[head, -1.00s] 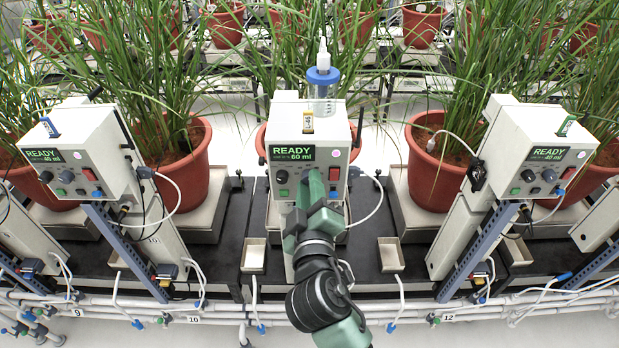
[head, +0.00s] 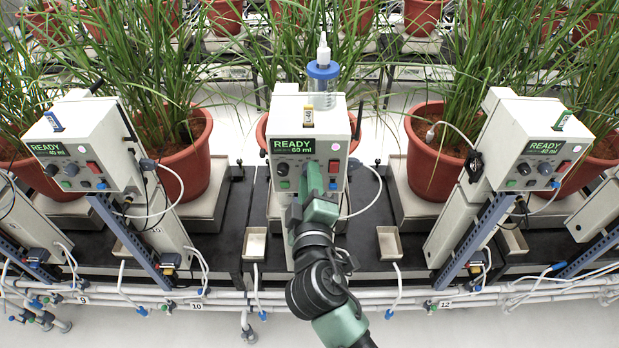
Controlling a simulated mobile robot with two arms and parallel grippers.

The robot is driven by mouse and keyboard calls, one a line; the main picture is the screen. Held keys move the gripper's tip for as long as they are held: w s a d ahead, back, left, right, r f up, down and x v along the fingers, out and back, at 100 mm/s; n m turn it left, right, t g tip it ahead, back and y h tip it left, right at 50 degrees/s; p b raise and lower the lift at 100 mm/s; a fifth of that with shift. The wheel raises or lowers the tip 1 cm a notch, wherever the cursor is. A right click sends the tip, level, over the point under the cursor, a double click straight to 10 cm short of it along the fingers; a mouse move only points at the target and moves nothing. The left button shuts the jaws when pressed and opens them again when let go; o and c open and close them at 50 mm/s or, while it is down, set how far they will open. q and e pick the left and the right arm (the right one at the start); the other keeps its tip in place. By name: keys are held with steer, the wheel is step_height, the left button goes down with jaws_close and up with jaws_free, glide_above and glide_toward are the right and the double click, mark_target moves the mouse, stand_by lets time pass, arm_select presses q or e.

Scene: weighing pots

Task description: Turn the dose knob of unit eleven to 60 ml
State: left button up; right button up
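The middle unit (head: 307,115) is a white box with a clear blue-capped bottle (head: 323,85) on top. Its green display (head: 294,146) reads READY and 60 ml. My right gripper (head: 313,178) is at its front panel, right of a dark knob (head: 283,169) and a green button (head: 285,184), left of a red switch (head: 334,167). The gripper hides the middle of the panel, where the dose knob may be. I cannot tell whether its fingers are open, shut or touching a knob. My arm also covers the rail below, so no number for this unit shows. My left gripper is not in view.
Similar units stand at left (head: 80,140) and right (head: 528,140), both displays reading 40 ml. Potted plants stand behind on scales. Small trays (head: 255,244) flank the middle unit. White pipes (head: 400,302) run along the front, with rail labels 9, 10 and 12.

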steer(key=o, duration=0.3)
steer(key=s+b, duration=0.1)
steer(key=s, duration=0.3)
steer(key=s+b, duration=0.2)
steer(key=s, duration=0.1)
steer(key=shift+s+d+r, duration=0.15)
steer(key=shift+s, duration=0.25)
